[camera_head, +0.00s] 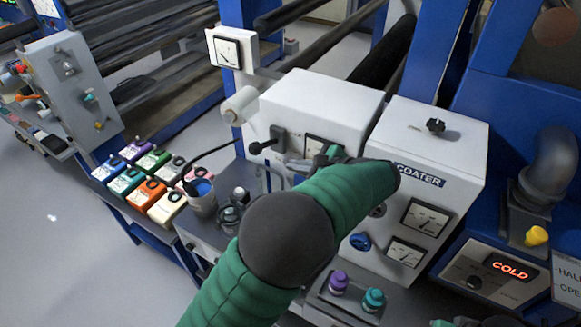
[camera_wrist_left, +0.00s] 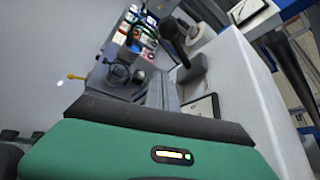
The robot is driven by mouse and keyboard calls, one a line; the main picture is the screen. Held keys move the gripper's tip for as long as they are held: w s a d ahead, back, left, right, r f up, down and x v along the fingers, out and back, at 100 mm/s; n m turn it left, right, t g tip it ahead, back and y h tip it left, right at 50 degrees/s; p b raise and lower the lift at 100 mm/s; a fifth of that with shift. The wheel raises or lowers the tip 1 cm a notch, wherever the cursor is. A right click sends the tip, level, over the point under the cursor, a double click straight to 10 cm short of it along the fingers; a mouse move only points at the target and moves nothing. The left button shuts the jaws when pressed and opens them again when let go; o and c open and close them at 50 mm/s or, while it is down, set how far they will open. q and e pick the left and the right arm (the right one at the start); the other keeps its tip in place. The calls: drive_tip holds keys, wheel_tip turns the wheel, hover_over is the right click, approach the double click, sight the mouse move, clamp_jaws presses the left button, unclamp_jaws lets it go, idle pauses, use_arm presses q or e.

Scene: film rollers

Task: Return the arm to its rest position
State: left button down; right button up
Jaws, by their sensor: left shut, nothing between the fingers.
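My left arm, in a green sleeve with a dark joint, crosses the middle of the head view and bends back toward the white coater cabinet (camera_head: 455,150). My left gripper (camera_head: 290,160) is small and partly hidden there, in front of the white box (camera_head: 320,95) beside a black handle (camera_head: 265,145). It is shut and empty. In the left wrist view the grey fingers (camera_wrist_left: 163,92) lie together beyond the green hand, with the black handle (camera_wrist_left: 172,32) farther off. My right gripper does not show clearly in any view.
A cup (camera_head: 202,197) with a dark cable and several coloured boxes (camera_head: 145,175) stand left of the arm. A display (camera_head: 508,268) reads COLD at right. Open floor (camera_head: 60,240) lies at left.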

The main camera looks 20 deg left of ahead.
use_arm(q)
drive_tip(key=shift+w+f, duration=0.1)
drive_tip(key=shift+w, duration=0.05)
drive_tip(key=shift+d, duration=0.1)
drive_tip(key=s+d+f+n+h+b, duration=0.2)
drive_tip(key=s+f+n+h+b, duration=0.3)
drive_tip(key=s+f+n, duration=0.3)
drive_tip(key=s+d+f+n+g+h+b, duration=0.1)
drive_tip(key=s+f+n+h+b, duration=0.4)
drive_tip(key=s+f, duration=0.8)
wheel_tip(320, 180, down, 3)
drive_tip(key=d+n+h, duration=0.1)
drive_tip(key=n, duration=0.2)
drive_tip(key=shift+s+d+h, duration=0.15)
drive_tip(key=shift+d+h, duration=0.1)
drive_tip(key=shift+h, duration=0.15)
drive_tip(key=shift+s+a+f, duration=0.1)
drive_tip(key=shift+s+a, duration=0.05)
drive_tip(key=shift+a, duration=0.15)
